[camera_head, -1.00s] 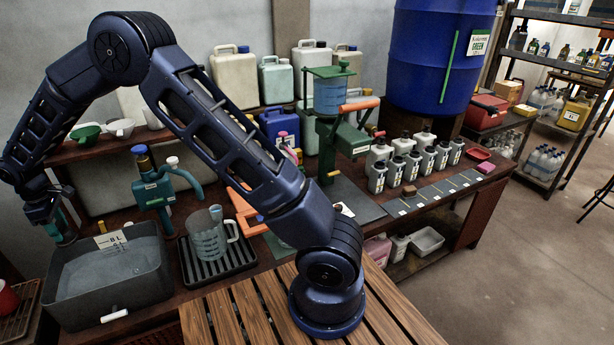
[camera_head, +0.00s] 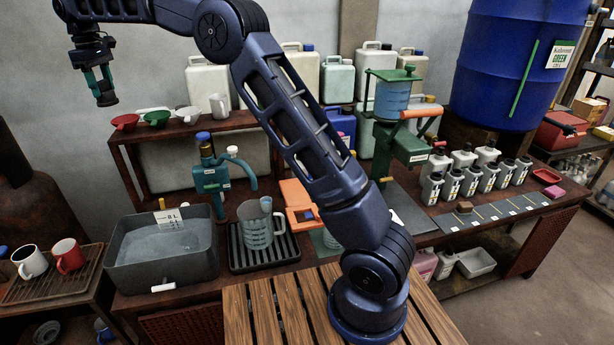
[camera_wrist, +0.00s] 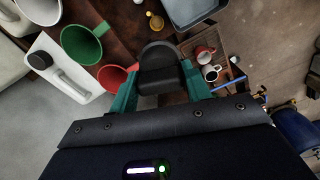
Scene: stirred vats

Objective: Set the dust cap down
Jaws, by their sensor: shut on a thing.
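My gripper (camera_head: 99,87) is raised at the upper left in the head view, pointing down. It is shut on the dust cap (camera_head: 107,99), a black round piece between the teal fingers. In the wrist view the dust cap (camera_wrist: 160,68) fills the space between the fingertips. It hangs in the air, apart from any surface. In the wrist view a dark brown shelf with funnels lies below the cap and the mugs show beyond it.
The shelf holds a red funnel (camera_head: 125,122), a green funnel (camera_head: 157,118) and a white one (camera_head: 188,115). A grey tub (camera_head: 163,275) stands on the bench. Two mugs, white (camera_head: 30,262) and red (camera_head: 68,255), stand on a slatted rack at the left.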

